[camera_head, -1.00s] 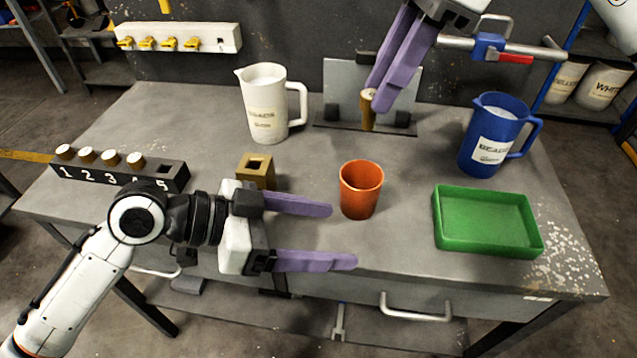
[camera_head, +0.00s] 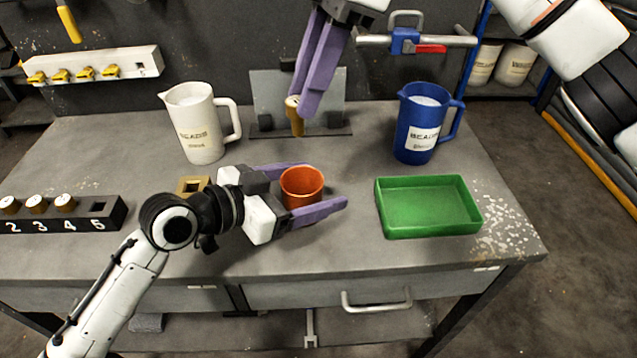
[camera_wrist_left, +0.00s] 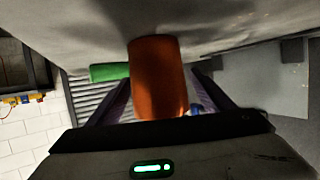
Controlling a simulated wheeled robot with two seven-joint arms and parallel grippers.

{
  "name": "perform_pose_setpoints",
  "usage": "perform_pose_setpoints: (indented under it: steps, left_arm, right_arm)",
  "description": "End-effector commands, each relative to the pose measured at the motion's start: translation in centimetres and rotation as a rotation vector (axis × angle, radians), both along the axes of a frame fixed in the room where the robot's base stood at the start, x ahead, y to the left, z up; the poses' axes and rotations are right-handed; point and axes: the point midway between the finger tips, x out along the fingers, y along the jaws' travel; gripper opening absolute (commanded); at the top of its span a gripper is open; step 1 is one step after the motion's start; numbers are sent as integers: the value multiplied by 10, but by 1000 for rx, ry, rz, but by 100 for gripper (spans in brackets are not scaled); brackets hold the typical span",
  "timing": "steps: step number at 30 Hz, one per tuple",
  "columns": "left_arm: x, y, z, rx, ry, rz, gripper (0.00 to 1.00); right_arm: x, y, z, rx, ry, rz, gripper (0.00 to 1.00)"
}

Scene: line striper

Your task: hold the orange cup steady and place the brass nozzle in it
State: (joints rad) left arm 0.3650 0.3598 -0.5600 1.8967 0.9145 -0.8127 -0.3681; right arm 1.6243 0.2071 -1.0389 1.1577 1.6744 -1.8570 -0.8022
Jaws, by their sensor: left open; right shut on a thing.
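The orange cup (camera_head: 301,187) stands upright on the grey bench, and it also fills the middle of the left wrist view (camera_wrist_left: 157,80). My left gripper (camera_head: 325,186) is open, with one purple finger on each side of the cup; whether they touch it I cannot tell. My right gripper (camera_head: 300,108) is shut on the brass nozzle (camera_head: 295,122), which has a pale top. It holds the nozzle tilted slightly, above and behind the cup, in front of the grey upright plate.
A white jug (camera_head: 197,128) stands left and a blue jug (camera_head: 420,130) right. A green tray (camera_head: 428,228) lies right of the cup. A brass block (camera_head: 190,184) with a square hole is behind my left wrist. A numbered black rack (camera_head: 100,222) is at left.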

Motion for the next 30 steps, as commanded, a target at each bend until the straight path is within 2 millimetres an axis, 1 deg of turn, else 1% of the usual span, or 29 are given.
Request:
perform_pose_setpoints:
  steps: [3, 6, 15, 23, 26, 30]
  left_arm:
    - [6, -10, -4, -2, 1, -1, 74]
    - [9, -13, -5, 0, -1, -1, 74]
    - [9, -15, -6, 0, 0, -1, 74]
    - [9, -14, -6, 1, 0, 0, 31]
    - [9, -14, -6, 1, 0, -1, 30]
    - [9, -14, -6, 1, 0, -1, 30]
  right_arm:
    - [0, 0, 0, 0, 0, 0, 0]
    - [0, 0, 0, 0, 0, 0, 0]
    - [0, 0, 0, 0, 0, 0, 0]
    - [0, 0, 0, 0, 0, 0, 0]
    - [0, 0, -1, 0, 0, 0, 0]
    - [0, 0, -8, 0, 0, -1, 0]
